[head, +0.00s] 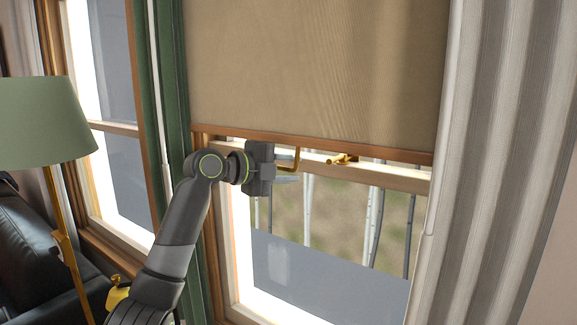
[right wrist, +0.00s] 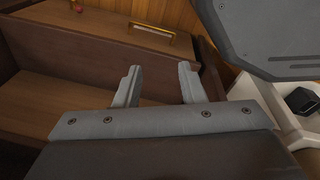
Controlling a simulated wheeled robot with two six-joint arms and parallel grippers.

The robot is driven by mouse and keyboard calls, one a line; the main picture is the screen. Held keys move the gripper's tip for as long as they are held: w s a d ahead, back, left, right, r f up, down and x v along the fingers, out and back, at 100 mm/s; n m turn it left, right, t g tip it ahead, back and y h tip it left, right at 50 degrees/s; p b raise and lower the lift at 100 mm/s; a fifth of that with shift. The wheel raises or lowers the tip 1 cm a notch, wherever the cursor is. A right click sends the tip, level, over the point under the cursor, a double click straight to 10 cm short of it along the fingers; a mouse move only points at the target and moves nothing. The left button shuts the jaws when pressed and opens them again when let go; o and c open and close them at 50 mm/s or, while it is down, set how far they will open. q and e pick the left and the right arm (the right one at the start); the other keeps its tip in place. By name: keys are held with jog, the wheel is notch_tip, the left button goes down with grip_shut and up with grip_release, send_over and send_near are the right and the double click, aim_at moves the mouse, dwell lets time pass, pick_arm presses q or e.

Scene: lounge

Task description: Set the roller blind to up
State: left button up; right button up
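The roller blind (head: 315,65) is a beige sheet that covers the upper part of the window. Its wooden bottom bar (head: 370,150) hangs near the window's middle rail. A gold handle (head: 297,160) hangs below the bar, left of centre. My left gripper (head: 285,167) is at this handle, its fingers apart above and below the handle's lower part. I cannot tell whether they touch it. My right gripper (right wrist: 155,85) shows in the right wrist view, open, with nothing between its fingers.
A gold window latch (head: 343,159) sits on the middle rail. A grey curtain (head: 495,150) hangs at right and a green one (head: 175,70) at left. A green lamp (head: 45,120) and dark sofa (head: 35,250) stand at left. Brown wooden furniture (right wrist: 70,105) lies below my right gripper.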

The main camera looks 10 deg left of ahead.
pick_arm(q)
grip_shut()
dwell(0.3)
